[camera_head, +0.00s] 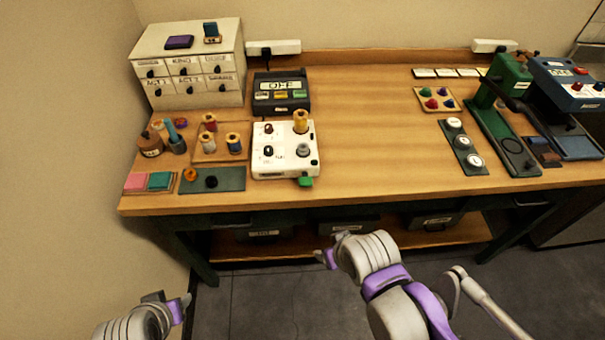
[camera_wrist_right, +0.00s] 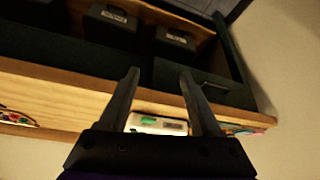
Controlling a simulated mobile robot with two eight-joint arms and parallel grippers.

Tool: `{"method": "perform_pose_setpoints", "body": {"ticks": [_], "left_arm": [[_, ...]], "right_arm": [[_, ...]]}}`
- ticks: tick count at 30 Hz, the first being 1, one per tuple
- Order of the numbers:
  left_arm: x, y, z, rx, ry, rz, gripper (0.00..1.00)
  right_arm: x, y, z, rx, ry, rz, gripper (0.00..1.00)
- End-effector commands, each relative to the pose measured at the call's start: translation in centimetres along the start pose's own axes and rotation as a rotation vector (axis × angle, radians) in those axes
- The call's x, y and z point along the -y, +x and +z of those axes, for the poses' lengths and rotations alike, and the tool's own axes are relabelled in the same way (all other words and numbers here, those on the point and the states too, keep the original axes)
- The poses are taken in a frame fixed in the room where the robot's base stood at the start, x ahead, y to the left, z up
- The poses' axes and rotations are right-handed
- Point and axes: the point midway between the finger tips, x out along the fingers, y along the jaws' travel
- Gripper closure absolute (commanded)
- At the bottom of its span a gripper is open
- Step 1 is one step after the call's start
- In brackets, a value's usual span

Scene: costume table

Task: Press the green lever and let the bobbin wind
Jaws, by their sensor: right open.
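The white winder box (camera_head: 270,168) stands near the front edge of the table. Its green lever (camera_head: 305,182) sticks out at the front right corner. A gold spool (camera_head: 300,122) stands upright at its back right, and a grey round part (camera_head: 303,150) sits in front of the spool. My right gripper (camera_head: 325,257) is in front of and below the table edge, apart from the lever. In the right wrist view, the gripper (camera_wrist_right: 159,75) is open and empty, with the green lever (camera_wrist_right: 149,121) beyond its fingers. My left gripper (camera_head: 170,302) is low at the bottom left; its opening is unclear.
A dark display unit (camera_head: 281,95) stands behind the winder. A dark green tray (camera_head: 225,179) and a spool tray (camera_head: 207,155) lie to its left. The table (camera_head: 375,150) is clear to its right. Dark bins (camera_head: 348,223) sit under the tabletop.

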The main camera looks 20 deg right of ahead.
Motion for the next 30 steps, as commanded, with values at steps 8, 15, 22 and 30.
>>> {"method": "perform_pose_setpoints", "body": {"ticks": [8, 15, 22, 30], "left_arm": [[0.0, 0.0, 0.0, 0.0, 0.0, 0.0, 0.5], [0.0, 0.0, 0.0, 0.0, 0.0, 0.0, 0.5], [0.0, 0.0, 0.0, 0.0, 0.0, 0.0, 0.5], [0.0, 0.0, 0.0, 0.0, 0.0, 0.0, 0.5]], "right_arm": [[0.0, 0.0, 0.0, 0.0, 0.0, 0.0, 0.35], [0.0, 0.0, 0.0, 0.0, 0.0, 0.0, 0.51], [0.0, 0.0, 0.0, 0.0, 0.0, 0.0, 0.93], [0.0, 0.0, 0.0, 0.0, 0.0, 0.0, 1.0]]}}
